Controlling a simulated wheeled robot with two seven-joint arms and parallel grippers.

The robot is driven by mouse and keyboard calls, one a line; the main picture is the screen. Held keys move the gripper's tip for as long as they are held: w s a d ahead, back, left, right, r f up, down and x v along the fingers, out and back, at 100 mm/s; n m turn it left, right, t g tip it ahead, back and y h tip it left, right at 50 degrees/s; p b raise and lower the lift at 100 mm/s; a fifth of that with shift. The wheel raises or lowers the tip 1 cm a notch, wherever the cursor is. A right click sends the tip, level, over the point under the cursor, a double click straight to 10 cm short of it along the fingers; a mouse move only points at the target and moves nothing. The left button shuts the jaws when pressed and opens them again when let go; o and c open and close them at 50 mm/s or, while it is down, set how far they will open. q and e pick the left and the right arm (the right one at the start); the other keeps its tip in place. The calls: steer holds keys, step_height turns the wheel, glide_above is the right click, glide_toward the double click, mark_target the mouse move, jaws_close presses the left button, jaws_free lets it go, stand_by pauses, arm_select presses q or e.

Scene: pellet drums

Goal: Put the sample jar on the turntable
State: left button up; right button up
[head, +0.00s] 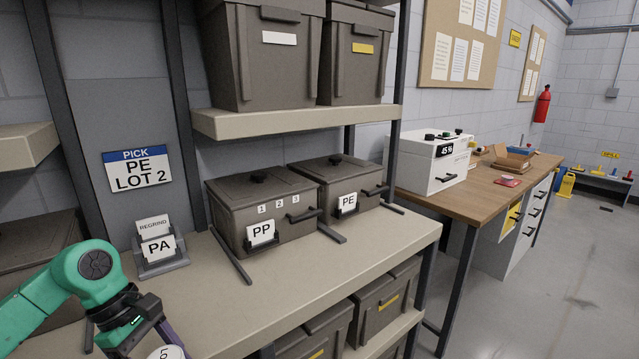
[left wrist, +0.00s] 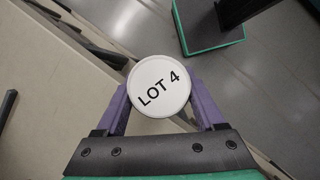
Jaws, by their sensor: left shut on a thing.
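The sample jar (left wrist: 158,74) shows its round white lid marked "LOT 4" in the left wrist view. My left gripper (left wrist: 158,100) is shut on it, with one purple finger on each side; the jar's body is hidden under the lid. In the head view my left gripper (head: 150,336) is at the bottom left, in front of the shelf, and a piece of the white lid (head: 167,353) shows at the picture's lower edge. I see no turntable in either view. My right gripper is not in view.
Lidded drums carded PP (head: 290,230) and PE (head: 335,172) stand on the shelf (head: 300,262). A card holder (head: 160,262) reads REGRIND and PA. The wall sign (head: 137,170) reads "PICK PE LOT 2". A wooden bench (head: 480,192) with a white device (head: 430,165) is at right.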

arm_select(q)
steer(key=s+d+f+m+g+y, duration=0.1)
steer(key=d+f+m+y, duration=0.1)
steer(key=f+m, duration=0.5)
steer(key=s+d+f+m+g+y, duration=0.2)
steer(key=d+f+m, duration=0.3)
steer(key=f+m, duration=0.2)
steer(key=shift+d+m+g, duration=0.25)
steer(key=shift+m+g, duration=0.05)
steer(key=shift+m, duration=0.6)
steer(key=shift+r, duration=0.15)
